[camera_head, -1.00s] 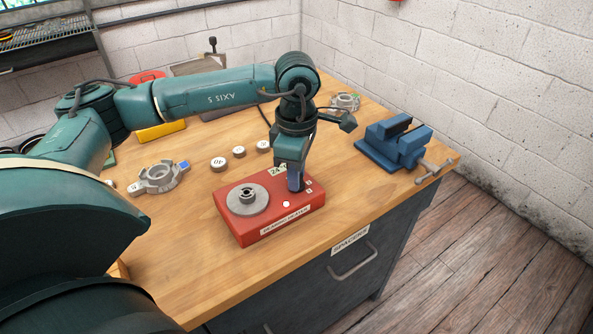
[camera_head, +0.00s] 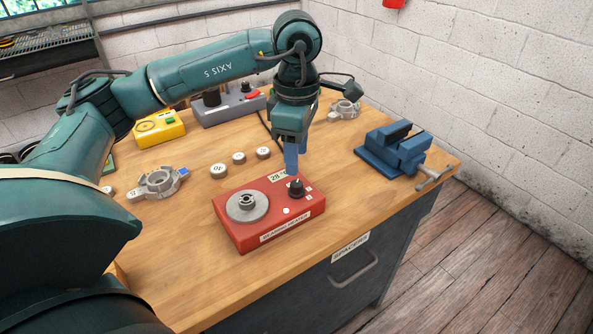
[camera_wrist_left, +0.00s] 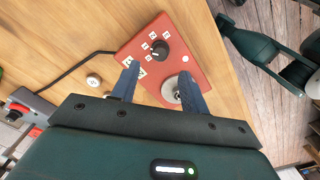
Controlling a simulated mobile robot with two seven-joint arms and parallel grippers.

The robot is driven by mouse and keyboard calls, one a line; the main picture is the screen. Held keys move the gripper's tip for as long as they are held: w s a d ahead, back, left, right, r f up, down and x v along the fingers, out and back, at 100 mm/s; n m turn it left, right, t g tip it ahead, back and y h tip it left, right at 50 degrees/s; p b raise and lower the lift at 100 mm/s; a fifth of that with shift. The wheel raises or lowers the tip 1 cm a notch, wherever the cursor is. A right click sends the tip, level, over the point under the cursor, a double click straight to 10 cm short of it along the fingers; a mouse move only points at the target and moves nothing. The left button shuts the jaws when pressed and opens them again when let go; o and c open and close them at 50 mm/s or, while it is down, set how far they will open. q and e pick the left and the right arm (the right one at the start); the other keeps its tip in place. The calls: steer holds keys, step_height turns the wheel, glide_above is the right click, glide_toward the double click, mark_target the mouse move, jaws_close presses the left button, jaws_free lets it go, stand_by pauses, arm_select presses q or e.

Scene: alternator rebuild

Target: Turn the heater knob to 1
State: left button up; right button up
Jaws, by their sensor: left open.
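The red bearing heater (camera_head: 270,222) sits on the wooden bench, with a grey round plate (camera_head: 246,203) at its left. Its black knob (camera_head: 296,187) stands at the right, near a small display and a white button (camera_head: 286,211). In the left wrist view the knob (camera_wrist_left: 160,50) is ringed by small white labels too small to read surely. My left gripper (camera_head: 291,172) points down above and just behind the knob. In the wrist view its blue fingers (camera_wrist_left: 158,80) are spread apart with nothing between them. My right gripper is not in view.
A blue vise (camera_head: 395,150) stands at the bench's right. Several small round spacers (camera_head: 238,158) and a grey alternator housing (camera_head: 158,182) lie behind and left of the heater. A yellow device (camera_head: 160,128) and a grey box (camera_head: 228,106) stand at the back. The bench front is clear.

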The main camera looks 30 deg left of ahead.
arm_select(q)
step_height(320, 180, up, 7)
steer(key=shift+f, duration=0.2)
steer(key=shift+f, duration=0.1)
stand_by(0.5)
